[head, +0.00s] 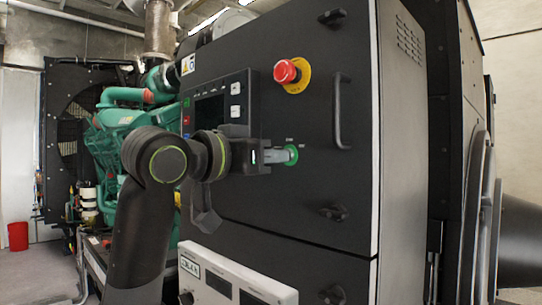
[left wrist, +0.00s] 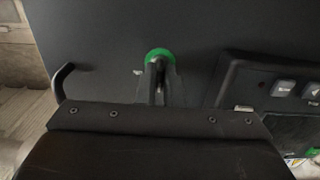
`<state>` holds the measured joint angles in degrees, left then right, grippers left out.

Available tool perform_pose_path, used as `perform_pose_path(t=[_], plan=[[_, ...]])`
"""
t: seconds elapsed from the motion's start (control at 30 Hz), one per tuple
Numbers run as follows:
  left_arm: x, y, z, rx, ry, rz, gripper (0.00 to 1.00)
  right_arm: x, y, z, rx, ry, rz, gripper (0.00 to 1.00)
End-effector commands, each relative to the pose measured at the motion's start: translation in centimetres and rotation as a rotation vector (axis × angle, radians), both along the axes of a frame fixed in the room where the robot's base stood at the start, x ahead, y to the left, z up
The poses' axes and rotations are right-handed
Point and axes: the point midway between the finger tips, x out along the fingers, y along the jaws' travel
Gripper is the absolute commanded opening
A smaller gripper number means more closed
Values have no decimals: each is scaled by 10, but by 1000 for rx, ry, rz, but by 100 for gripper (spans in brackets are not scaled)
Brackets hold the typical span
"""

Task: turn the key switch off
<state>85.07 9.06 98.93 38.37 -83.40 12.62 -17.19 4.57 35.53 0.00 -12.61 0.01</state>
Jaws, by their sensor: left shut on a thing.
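The key switch (head: 291,155) is on the dark cabinet door, with a green round collar and small white marks around it. My left gripper (head: 284,156) reaches it from the left and is shut on its key. In the left wrist view the green collar of the key switch (left wrist: 159,54) shows at top centre, with the gripper's fingers (left wrist: 159,82) closed together just in front of it. The key itself is mostly hidden by the fingers. I cannot read which position the key points to. My right gripper is not in view.
A red emergency stop button (head: 286,71) on a yellow plate sits above the switch. A door handle (head: 341,110) is to the right. A control panel (head: 217,103) is to the left, close to my arm. A green engine (head: 120,125) stands behind.

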Motion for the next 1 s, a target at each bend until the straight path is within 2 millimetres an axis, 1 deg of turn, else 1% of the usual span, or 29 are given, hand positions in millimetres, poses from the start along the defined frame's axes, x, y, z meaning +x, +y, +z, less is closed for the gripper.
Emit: perform_pose_path(t=[0.47,0.5,0.63,0.87,1.0], plan=[[0,0,1,-11,9,1,0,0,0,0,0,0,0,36],[0,0,1,-10,8,1,12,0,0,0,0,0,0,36],[0,0,0,-10,8,1,29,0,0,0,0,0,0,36],[0,0,0,-9,8,1,29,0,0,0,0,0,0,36],[-4,4,0,-9,6,1,29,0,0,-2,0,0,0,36]])
